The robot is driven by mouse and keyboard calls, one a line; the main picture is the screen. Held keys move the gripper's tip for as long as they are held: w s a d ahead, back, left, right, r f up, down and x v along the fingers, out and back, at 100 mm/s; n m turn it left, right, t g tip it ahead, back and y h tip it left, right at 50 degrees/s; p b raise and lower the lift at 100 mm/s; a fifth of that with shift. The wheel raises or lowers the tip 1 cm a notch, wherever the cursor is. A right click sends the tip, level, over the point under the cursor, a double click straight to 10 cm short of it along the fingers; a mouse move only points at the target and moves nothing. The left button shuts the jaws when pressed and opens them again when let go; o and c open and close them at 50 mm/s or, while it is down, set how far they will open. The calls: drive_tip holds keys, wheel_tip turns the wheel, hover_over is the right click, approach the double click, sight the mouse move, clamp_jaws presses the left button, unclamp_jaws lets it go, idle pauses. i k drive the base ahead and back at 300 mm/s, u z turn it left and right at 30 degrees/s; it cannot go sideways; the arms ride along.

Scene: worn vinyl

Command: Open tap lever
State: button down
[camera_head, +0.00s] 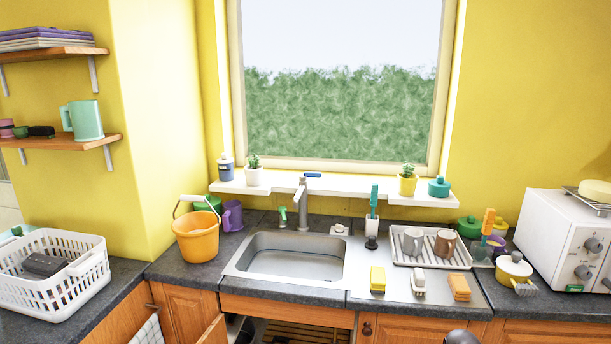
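The metal tap (302,205) stands upright behind the sink, near the middle of the head view. Its blue lever (313,175) sits at the top and points to the right, roughly level. I cannot tell from the picture whether the lever is on or off, and no water stream is visible. The grey sink (290,264) is empty below the tap. My gripper does not show clearly; a dark rounded shape at the bottom edge, right of centre, cannot be identified.
An orange bucket (197,235) stands left of the sink, and a small green-topped item (283,216) is just left of the tap. A white windowsill (335,191) with pots runs behind. A drying tray (400,257) with cups lies right. A cabinet door (214,332) stands open below.

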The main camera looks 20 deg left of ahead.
sight(307, 174)
drive_tip(key=u, duration=0.35)
drive_tip(key=i, duration=0.65)
drive_tip(key=u, duration=0.4)
